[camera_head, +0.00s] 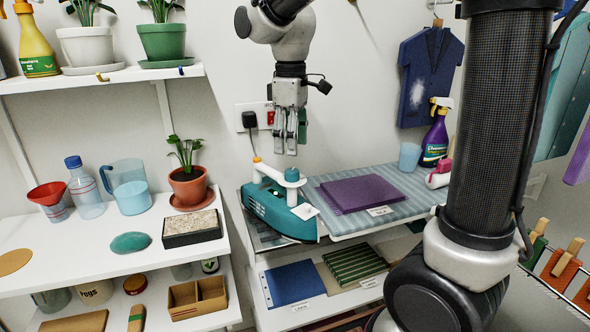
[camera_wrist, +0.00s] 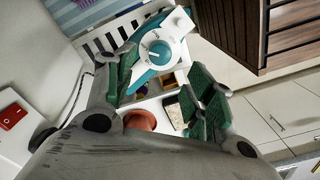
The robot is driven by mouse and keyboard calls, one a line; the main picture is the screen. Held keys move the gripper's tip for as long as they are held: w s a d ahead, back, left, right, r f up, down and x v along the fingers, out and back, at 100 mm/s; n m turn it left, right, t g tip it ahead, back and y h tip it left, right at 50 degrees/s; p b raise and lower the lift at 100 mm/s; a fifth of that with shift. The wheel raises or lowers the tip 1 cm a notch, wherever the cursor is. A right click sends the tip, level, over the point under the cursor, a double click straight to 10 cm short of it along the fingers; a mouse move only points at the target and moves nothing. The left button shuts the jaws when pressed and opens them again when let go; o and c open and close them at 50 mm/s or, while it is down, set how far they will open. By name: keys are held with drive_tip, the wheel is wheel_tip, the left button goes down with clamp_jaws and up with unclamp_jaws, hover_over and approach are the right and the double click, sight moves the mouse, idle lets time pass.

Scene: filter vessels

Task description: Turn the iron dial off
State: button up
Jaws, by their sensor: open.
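The teal and white iron (camera_head: 280,208) stands at the left end of the striped ironing board. In the wrist view, its round teal dial (camera_wrist: 156,52) shows on the white part of the iron, with a small pale mark on its face. I cannot tell which setting it marks. My gripper (camera_head: 285,150) points down above the iron, apart from it, near the wall. In the wrist view my gripper (camera_wrist: 162,70) is open and empty. Its green-padded fingers stand on either side of the view, with the dial beyond the gap between their tips.
A wall socket with a red switch (camera_head: 270,117) and a black plug (camera_head: 249,120) is just left of my gripper. Folded purple cloth (camera_head: 360,193) lies on the ironing board (camera_head: 404,186). A potted plant (camera_head: 187,183) stands on the left shelf.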

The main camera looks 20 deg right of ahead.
sight(292, 170)
wheel_tip(292, 170, down, 7)
drive_tip(key=shift+f, duration=0.2)
drive_tip(key=shift+c, duration=0.4)
drive_tip(key=c, duration=1)
